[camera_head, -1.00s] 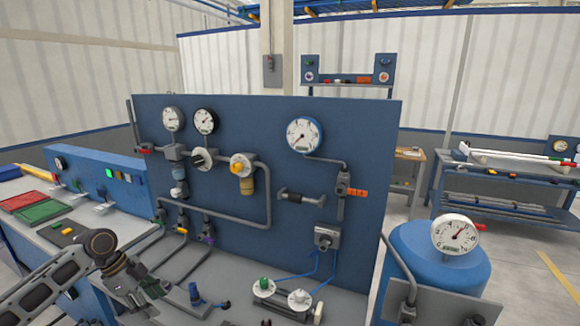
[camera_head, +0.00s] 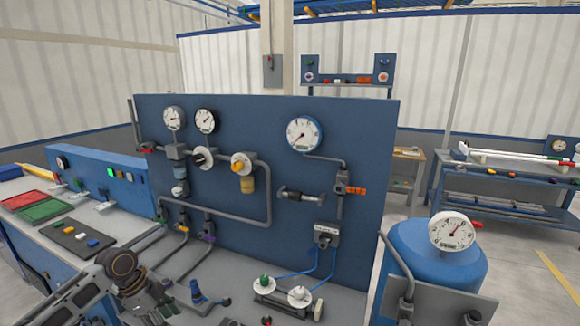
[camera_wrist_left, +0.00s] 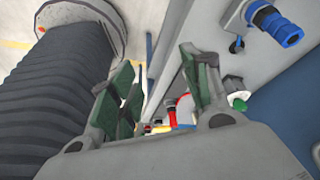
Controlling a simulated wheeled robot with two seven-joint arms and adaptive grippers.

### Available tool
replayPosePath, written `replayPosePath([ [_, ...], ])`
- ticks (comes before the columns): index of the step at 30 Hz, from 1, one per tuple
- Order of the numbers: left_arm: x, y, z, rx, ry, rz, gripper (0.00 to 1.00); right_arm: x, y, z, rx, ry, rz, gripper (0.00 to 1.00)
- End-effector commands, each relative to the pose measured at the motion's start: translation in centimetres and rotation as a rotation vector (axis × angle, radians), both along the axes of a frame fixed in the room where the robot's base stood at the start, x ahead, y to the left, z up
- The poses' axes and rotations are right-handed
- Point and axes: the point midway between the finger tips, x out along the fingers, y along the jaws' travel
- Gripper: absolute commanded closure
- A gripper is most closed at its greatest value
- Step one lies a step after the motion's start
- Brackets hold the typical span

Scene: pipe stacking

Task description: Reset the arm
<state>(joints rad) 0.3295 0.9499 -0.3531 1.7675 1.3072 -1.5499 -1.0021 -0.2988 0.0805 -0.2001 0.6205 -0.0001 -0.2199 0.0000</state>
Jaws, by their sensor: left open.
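My left arm comes in from the lower left of the head view. My left gripper (camera_head: 152,308) is low in that view, over the front of the bench beside the blue pipe panel (camera_head: 240,120). In the left wrist view my left gripper (camera_wrist_left: 160,95) shows two green-padded fingers spread apart with nothing held between them. Red and white parts show beyond the gap, too small to name. My right gripper is not in view.
A blue fitting (camera_head: 196,290) stands on the bench right of my left gripper. A black pad with coloured blocks (camera_head: 80,236) and a green tray (camera_head: 44,212) lie on the left. A blue tank with a gauge (camera_head: 452,230) stands at the right. Grey pipes line the panel.

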Motion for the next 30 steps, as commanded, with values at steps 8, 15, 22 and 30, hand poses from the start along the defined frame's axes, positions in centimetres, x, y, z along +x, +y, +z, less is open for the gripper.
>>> replayPosePath([
  [8,-2.9,-4.8,-4.1,0.024,0.024,0.058,0.52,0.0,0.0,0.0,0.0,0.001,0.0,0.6],
  [15,-5.9,-8.9,-7.0,0.042,0.027,0.161,0.52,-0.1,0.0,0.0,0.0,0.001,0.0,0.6],
  [22,-8.7,-12.1,-8.6,0.046,0.02,0.29,0.52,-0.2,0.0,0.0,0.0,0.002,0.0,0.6],
  [30,-11.8,-14.5,-9.1,0.041,0.01,0.485,0.52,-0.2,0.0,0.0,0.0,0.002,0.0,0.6],
])
